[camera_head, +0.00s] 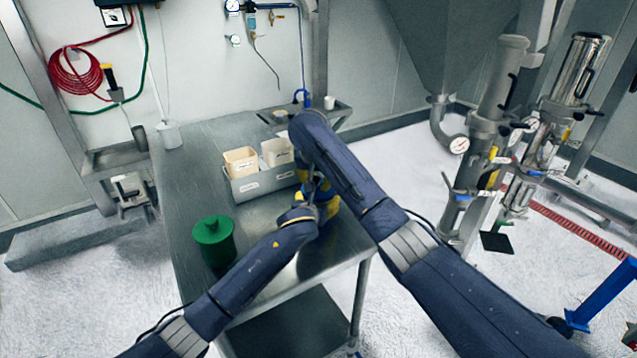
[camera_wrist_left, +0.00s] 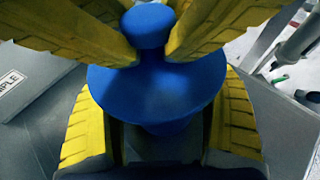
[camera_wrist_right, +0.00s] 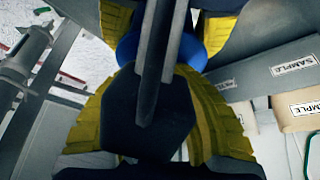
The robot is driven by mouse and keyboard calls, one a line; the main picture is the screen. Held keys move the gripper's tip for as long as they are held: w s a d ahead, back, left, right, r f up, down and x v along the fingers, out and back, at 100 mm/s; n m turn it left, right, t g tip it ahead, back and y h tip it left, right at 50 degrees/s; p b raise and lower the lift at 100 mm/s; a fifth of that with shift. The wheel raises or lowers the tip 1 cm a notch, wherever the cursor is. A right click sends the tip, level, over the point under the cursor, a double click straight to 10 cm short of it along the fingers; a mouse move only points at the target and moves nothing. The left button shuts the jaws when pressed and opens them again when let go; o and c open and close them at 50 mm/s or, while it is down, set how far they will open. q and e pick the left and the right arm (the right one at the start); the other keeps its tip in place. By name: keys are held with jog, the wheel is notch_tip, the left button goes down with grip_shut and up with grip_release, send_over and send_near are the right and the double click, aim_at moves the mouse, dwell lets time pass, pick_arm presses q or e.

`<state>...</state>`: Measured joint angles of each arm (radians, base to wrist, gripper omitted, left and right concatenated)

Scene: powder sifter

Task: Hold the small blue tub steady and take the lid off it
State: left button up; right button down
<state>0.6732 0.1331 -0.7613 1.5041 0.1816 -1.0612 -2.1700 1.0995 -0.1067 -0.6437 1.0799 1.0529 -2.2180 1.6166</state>
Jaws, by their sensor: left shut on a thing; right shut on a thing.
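The small blue tub is hidden by my grippers and arms in the head view. In the left wrist view its round lid (camera_wrist_left: 155,88) with a knob (camera_wrist_left: 147,25) faces the camera, and part of the tub's body (camera_wrist_left: 168,129) shows below the lid. My left gripper (camera_wrist_left: 160,125) is shut around the tub's body. My right gripper (camera_head: 319,184) comes from above and is shut on the lid's knob. In the right wrist view only blue edges (camera_wrist_right: 190,52) show behind dark gripper parts. I cannot tell whether lid and body touch.
A green lidded tub (camera_head: 213,242) stands on the metal table (camera_head: 192,170), left of my left arm. A grey metal holder (camera_head: 262,184) with two cream containers (camera_head: 240,161) stands behind the grippers. The table's right edge is close to my grippers.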

jog(key=shift+r, duration=0.15)
jog(key=shift+r, duration=0.75)
jog(key=shift+r, duration=0.2)
jog(key=shift+r, duration=2)
pick_arm(q)
jog(key=o, duration=1.5)
jog(key=shift+s, duration=0.1)
